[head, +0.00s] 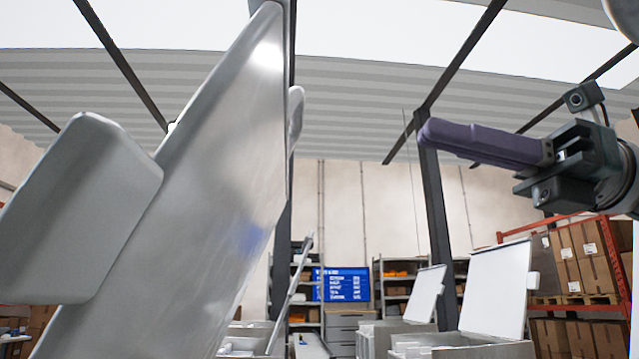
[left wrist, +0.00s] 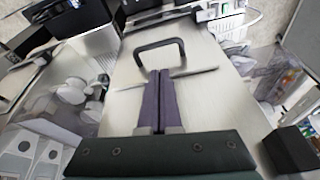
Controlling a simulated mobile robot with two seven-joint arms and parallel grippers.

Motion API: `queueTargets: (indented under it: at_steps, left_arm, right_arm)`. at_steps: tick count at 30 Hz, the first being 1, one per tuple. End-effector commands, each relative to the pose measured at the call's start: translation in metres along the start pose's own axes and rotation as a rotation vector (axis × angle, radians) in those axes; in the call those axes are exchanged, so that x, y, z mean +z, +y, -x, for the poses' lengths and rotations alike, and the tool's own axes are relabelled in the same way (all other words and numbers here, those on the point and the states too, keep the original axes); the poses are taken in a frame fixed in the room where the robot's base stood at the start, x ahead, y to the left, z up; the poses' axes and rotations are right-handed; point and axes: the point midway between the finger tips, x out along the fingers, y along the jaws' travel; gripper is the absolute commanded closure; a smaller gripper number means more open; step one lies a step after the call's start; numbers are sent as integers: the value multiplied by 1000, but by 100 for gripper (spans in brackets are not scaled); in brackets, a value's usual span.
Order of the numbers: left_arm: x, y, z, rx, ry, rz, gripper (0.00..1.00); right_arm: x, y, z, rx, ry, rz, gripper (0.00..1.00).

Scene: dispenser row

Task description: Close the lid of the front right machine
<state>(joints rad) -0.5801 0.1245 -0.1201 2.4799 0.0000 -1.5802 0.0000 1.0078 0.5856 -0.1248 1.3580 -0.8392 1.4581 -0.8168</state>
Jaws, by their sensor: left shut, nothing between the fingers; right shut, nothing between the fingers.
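On the right of the head view, the nearer machine (head: 465,347) has its pale lid (head: 496,290) standing open, tilted back. It looks like the front right machine, but I cannot be sure. My right gripper (head: 428,133) is shut and empty, high in front of me and apart from that lid. My left gripper (left wrist: 160,72) shows only in the left wrist view. It is shut and empty, over a pale metal surface. A dark looped handle (left wrist: 160,44) lies just beyond its fingertips; I cannot tell whether they touch.
A large silver panel (head: 215,175) stands tilted very close on the left. A second machine with a raised lid (head: 425,293) stands behind the nearer one. Shelves, a blue screen (head: 341,284) and a rack of boxes (head: 575,255) are farther back.

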Motion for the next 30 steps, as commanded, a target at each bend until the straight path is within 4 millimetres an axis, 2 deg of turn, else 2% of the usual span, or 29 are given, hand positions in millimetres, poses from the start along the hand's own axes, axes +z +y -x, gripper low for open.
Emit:
queueTargets:
  at_steps: [1,6,13,19,30]
  left_arm:
    - [-2,0,7,1,0,1,100]
    - [-8,0,25,4,0,5,100]
    - [-15,0,45,7,0,9,100]
    - [-16,0,50,6,1,9,100]
    - [-16,-1,49,3,0,4,100]
  right_arm:
    - [4,1,-13,5,-1,0,100]
    - [6,1,-50,4,-2,-2,100]
    - [5,1,-85,3,-3,-3,100]
    - [2,1,-96,1,-2,-2,100]
    - [0,0,-96,0,-2,-1,100]
